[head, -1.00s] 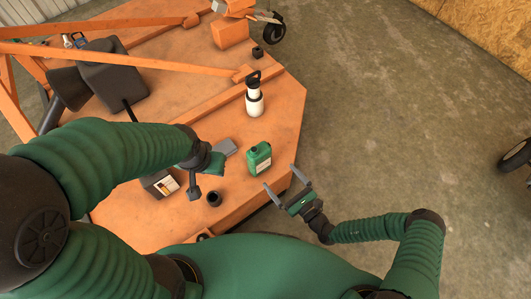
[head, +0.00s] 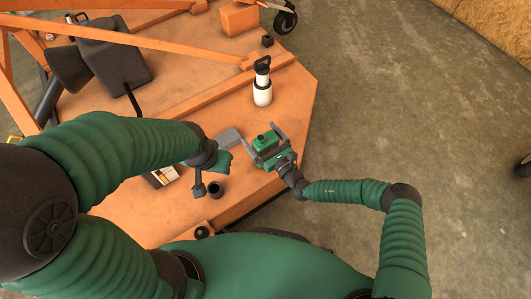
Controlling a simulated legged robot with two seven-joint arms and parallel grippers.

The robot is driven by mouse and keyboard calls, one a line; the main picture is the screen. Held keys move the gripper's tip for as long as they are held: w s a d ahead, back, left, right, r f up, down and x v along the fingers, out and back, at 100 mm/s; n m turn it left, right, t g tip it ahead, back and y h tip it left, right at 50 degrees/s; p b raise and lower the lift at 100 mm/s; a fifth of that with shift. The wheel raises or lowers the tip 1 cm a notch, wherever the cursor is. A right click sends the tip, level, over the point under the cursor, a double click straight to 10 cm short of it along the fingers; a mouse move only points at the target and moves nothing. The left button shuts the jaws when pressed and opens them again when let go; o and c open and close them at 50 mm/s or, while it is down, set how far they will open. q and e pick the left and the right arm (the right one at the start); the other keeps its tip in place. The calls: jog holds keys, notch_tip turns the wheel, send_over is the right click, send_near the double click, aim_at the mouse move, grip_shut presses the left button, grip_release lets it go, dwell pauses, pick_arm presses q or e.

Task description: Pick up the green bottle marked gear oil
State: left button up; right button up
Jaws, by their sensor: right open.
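The green bottle (head: 266,139), with a dark cap, stands upright near the right edge of the orange deck (head: 285,95). Its label is not readable from here. My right gripper (head: 261,134) is open, with one finger on each side of the bottle and its green palm just in front. I cannot tell whether the fingers touch the bottle. My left gripper (head: 213,166) is over the deck, left of the bottle and apart from it. Its fingers are not clear enough to tell open from shut.
A white bottle with a black top (head: 262,88) stands behind the green bottle. A grey block (head: 229,137) lies to its left. A small black cup (head: 217,189) and a labelled box (head: 162,177) are nearer me.

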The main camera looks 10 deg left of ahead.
jog(key=shift+r, duration=0.1)
jog(key=c, duration=1.9)
jog(key=shift+r, duration=0.15)
